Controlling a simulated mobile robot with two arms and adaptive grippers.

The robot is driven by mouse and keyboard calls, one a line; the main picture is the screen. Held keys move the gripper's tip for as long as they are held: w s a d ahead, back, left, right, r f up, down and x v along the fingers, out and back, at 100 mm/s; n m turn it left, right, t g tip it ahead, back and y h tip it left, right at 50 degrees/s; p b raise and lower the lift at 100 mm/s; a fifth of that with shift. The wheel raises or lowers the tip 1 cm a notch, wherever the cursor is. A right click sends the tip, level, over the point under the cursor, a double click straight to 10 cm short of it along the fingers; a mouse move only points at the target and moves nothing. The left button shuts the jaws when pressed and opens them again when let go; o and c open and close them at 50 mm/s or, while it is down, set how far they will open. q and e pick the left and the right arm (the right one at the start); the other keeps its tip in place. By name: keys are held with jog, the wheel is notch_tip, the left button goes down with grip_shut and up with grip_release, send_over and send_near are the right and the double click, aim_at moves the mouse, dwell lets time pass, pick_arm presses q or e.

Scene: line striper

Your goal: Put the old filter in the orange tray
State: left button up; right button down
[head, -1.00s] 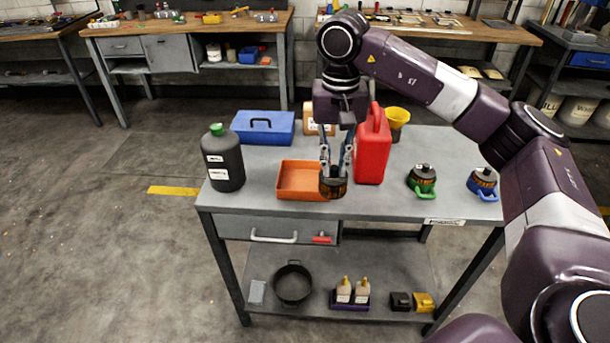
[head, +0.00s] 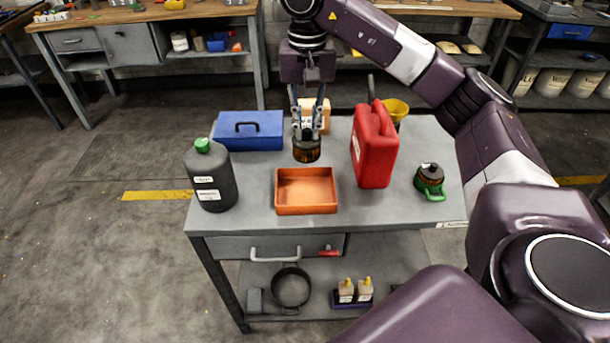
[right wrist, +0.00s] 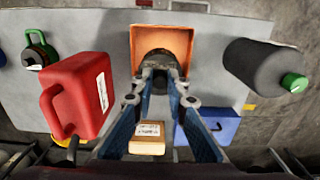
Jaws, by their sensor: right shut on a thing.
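My right gripper (head: 306,136) is shut on the old filter (head: 306,151), a dark cylinder with an orange-brown band. The filter hangs upright at the back edge of the orange tray (head: 306,209) in the head view, apparently above the table. The visible inside of the tray is empty. In the right wrist view the fingers (right wrist: 160,72) grip the filter (right wrist: 158,57), which overlaps the near part of the tray (right wrist: 160,32). My left gripper is not in view.
A red jug (head: 374,150) stands right of the tray and a black bottle with green cap (head: 211,178) stands left. A blue case (head: 248,138) and a small orange-white box (head: 318,115) are behind. A filter with green handle (head: 430,180) sits at the right.

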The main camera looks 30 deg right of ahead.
aim_at(306, 142)
jog(key=f, duration=0.4)
jog(key=shift+w+f+p, duration=0.25)
jog(key=shift+f+p, duration=0.05)
jog(key=shift+f, duration=0.1)
notch_tip(306, 142, down, 4)
jog(key=shift+f+p, duration=0.15)
jog(key=shift+p, duration=0.3)
notch_tip(306, 142, down, 4)
jog(key=shift+f+p, duration=0.1)
jog(key=shift+p, duration=0.35)
jog(key=shift+w+f, duration=0.1)
jog(key=shift+f, duration=0.3)
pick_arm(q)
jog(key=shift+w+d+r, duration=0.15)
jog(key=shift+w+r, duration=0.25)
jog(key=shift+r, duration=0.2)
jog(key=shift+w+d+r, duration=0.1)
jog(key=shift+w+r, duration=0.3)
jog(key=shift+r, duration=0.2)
